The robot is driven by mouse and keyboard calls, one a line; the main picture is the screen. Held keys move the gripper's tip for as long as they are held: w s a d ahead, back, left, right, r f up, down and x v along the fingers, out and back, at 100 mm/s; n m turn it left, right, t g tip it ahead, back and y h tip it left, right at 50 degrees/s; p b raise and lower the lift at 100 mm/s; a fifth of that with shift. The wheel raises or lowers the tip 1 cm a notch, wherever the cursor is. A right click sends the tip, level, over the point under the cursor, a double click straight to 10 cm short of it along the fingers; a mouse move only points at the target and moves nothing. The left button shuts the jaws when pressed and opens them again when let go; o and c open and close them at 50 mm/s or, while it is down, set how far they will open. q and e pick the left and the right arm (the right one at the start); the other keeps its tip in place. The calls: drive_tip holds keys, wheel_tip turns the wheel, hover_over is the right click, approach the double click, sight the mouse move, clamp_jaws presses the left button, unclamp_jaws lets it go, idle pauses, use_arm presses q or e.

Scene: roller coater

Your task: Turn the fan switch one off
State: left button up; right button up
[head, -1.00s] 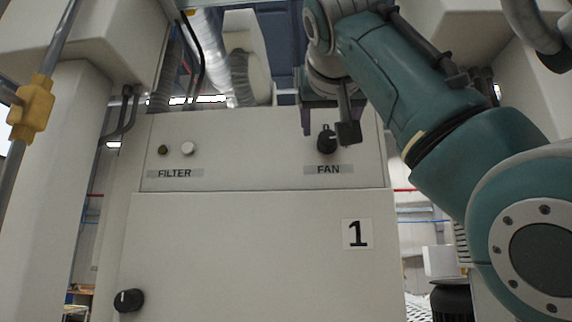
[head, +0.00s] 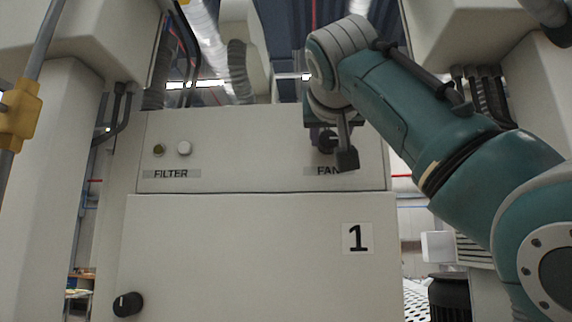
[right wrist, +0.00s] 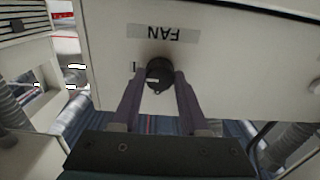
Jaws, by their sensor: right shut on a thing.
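The black fan switch knob (head: 325,141) sits on the cream cabinet panel, above the FAN label (head: 322,171) in the head view. The knob also shows in the right wrist view (right wrist: 159,75), where the picture is upside down. My right gripper (head: 328,136) is at the knob, with its fingers on both sides of it, and is shut on it. The fingers also show in the right wrist view (right wrist: 157,90). The wrist hardware partly hides the knob and the end of the label in the head view. My left gripper is not in view.
The panel also has a dark button (head: 159,150) and a white button (head: 184,148) over the FILTER label (head: 171,174). A second black knob (head: 128,304) is at the cabinet's lower left. A "1" sign (head: 358,238) is on the cabinet door. The space before the door is clear.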

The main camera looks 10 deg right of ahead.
clamp_jaws()
drive_tip(key=shift+n, duration=0.3)
drive_tip(key=n+b, duration=0.1)
drive_tip(key=n, duration=0.1)
drive_tip(key=shift+n, duration=0.3)
drive_tip(key=n+b, duration=0.1)
drive_tip(key=n, duration=0.2)
drive_tip(key=shift+n, duration=0.3)
drive_tip(key=n+b, duration=0.1)
drive_tip(key=n, duration=0.7)
drive_tip(key=shift+n, duration=0.4)
drive_tip(key=shift+r+n, duration=0.1)
drive_tip(key=shift+n, duration=1)
